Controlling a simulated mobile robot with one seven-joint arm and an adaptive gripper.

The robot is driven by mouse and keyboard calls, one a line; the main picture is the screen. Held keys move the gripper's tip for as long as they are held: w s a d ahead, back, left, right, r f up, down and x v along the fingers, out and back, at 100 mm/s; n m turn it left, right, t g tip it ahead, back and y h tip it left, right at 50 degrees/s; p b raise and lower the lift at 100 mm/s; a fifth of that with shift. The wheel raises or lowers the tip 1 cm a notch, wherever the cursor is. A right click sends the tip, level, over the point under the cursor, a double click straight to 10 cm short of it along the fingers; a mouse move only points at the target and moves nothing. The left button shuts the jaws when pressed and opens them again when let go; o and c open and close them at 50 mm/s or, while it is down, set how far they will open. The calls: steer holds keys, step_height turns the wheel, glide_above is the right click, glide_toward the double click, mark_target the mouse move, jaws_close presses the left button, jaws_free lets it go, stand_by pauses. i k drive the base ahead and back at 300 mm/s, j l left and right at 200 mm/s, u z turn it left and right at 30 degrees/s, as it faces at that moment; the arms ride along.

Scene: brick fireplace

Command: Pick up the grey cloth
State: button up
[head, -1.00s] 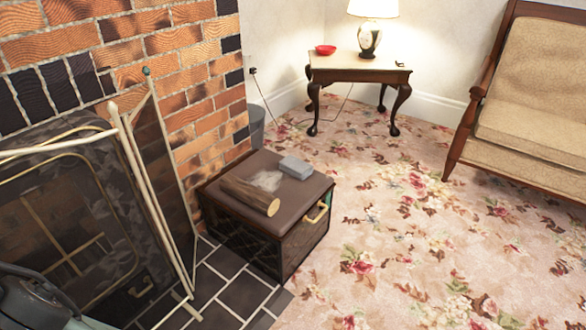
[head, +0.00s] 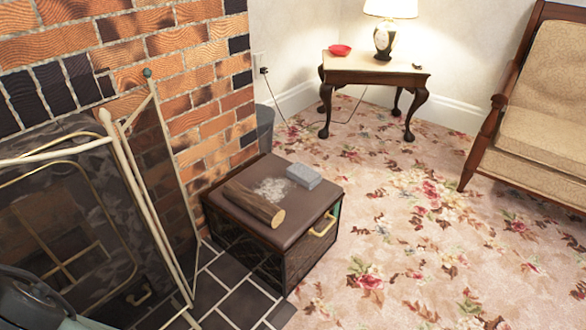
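A small grey folded block (head: 303,175), which looks like the grey cloth, lies on the brown top of a dark box (head: 292,208). It sits near the box's far right corner, with nothing covering it. A split log (head: 254,204) lies on the same top, nearer to me and to the left. A pale speckled patch (head: 271,188) shows between the log and the cloth. My gripper's fingers are not in view.
A brass-edged fire screen (head: 150,190) stands left of the box before the brick fireplace (head: 200,70). A grey bin (head: 265,126) is behind the box. A side table (head: 366,72) with a lamp and an armchair (head: 530,110) stand farther back. The flowered carpet (head: 420,240) at right is clear.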

mark_target(305, 176)
steer(key=i+l+u, duration=0.75)
steer(key=l, duration=0.4)
steer(key=i+l+u, duration=0.25)
steer(key=l, duration=0.2)
